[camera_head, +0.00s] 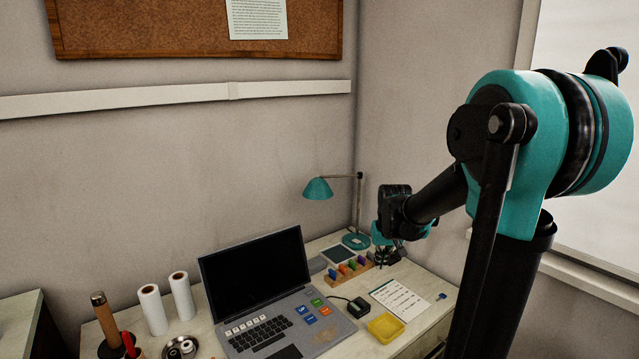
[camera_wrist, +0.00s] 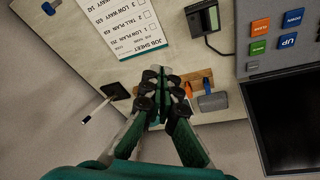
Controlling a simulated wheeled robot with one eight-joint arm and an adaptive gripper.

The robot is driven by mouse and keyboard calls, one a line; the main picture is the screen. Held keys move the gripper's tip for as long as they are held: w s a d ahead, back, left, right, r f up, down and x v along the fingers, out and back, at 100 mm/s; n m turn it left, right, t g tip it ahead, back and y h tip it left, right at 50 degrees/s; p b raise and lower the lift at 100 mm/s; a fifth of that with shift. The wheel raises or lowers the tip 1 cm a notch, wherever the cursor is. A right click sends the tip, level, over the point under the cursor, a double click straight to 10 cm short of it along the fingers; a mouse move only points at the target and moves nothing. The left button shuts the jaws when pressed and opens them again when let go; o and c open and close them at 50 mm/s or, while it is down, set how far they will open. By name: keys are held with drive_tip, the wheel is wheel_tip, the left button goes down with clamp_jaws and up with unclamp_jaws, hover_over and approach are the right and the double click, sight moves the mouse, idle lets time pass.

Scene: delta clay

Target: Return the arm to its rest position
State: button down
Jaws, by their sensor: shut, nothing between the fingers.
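My arm rises at the right of the head view and reaches toward the desk's back right corner. My gripper (camera_head: 387,256) hangs there, partly hidden behind the wrist, near a wooden rack of coloured pieces (camera_head: 347,270). In the wrist view my gripper (camera_wrist: 162,78) points toward the desk, its green and black fingers together with nothing visible between them. Part of the wooden rack (camera_wrist: 201,80) shows beside the fingers, with an orange and a blue piece. I cannot tell how high above the desk the fingers are.
A desk lamp (camera_head: 318,188) stands close behind my gripper. Walls close off the back and right.

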drive_tip(key=s+f, duration=0.4)
drive_tip(key=s, duration=0.6)
drive_tip(key=s+f, duration=0.3)
drive_tip(key=s, duration=0.8)
drive_tip(key=shift+d+f+t, duration=0.4)
